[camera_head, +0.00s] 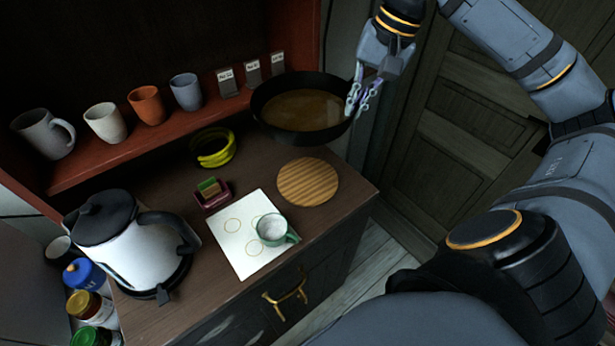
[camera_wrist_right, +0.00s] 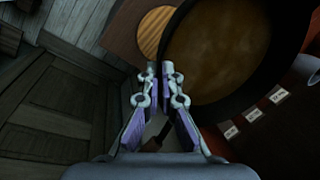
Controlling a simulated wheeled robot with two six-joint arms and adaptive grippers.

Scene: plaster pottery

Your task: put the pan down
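A dark round pan (camera_head: 303,133) with a brown inside shows at the upper middle of the head view, in front of the shelf's right end. It appears held above the counter. My right gripper (camera_head: 358,98) is at the pan's right edge, its fingers closed around the handle side. In the wrist view the fingers (camera_wrist_right: 160,72) are close together beside the pan (camera_wrist_right: 215,50), with a dark piece of handle between them; most of the handle is hidden. A round striped wooden board (camera_head: 308,182) lies on the counter, below the pan in the picture. My left gripper is not in view.
Several mugs and small labels stand on the red shelf (camera_head: 130,143). The board's top is bare.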

